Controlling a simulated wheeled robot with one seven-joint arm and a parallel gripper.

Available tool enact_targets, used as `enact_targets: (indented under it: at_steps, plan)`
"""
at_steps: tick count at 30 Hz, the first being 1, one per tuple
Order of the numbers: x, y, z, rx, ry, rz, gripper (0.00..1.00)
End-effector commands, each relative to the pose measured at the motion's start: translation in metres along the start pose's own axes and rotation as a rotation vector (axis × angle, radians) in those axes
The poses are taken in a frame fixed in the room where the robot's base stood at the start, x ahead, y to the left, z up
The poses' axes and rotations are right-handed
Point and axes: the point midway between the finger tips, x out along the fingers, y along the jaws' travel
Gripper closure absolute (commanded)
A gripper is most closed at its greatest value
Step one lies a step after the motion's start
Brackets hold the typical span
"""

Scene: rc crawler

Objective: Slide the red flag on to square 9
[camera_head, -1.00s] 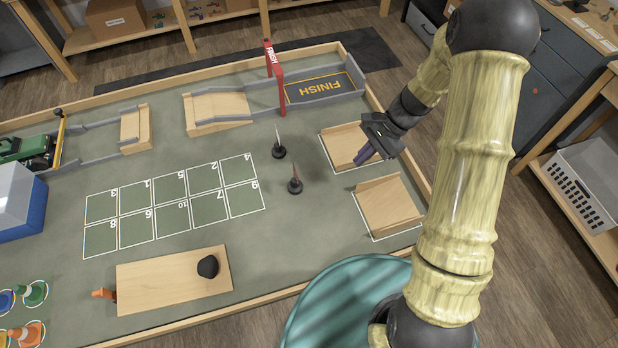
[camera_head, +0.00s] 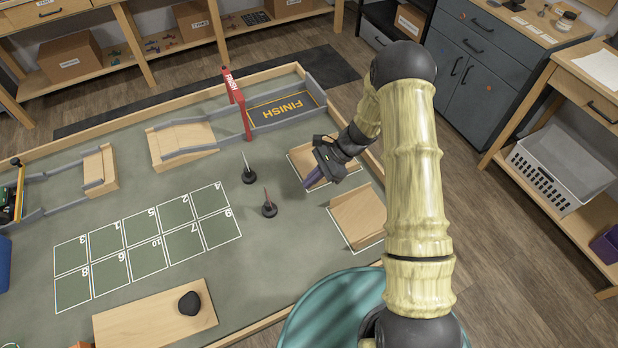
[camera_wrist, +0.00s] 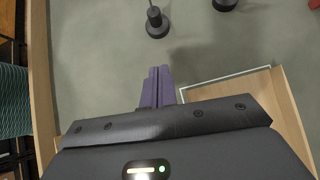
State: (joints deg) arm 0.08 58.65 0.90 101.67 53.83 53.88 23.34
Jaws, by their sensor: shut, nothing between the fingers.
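The red flag (camera_head: 269,209), a thin reddish pole on a round black base, stands upright on the green table, right of the numbered grid. Square 9 (camera_head: 220,232) is the grid's near right corner cell, left of the flag, and it is empty. My gripper (camera_head: 309,184) is shut with nothing held, low by the wooden ramp block, to the right of the red flag and apart from it. In the wrist view its purple fingers (camera_wrist: 160,75) are together, and a black base (camera_wrist: 157,24), seemingly the red flag's, lies ahead of them.
A second flag (camera_head: 248,174) with a pale pole stands just behind the red one. Wooden ramp blocks (camera_head: 358,215) sit on the right side. A board with a black lump (camera_head: 189,303) lies at the front. Table between flag and grid is clear.

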Motion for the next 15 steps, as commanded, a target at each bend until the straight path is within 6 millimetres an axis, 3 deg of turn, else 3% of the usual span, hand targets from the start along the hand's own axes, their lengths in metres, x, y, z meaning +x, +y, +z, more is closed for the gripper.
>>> enact_targets:
  at_steps: [12,15]
  plan:
    - [0.075,0.001,0.001,0.0,0.0,0.004,1.0]
    - [0.084,0.001,0.016,-0.002,0.0,0.004,1.0]
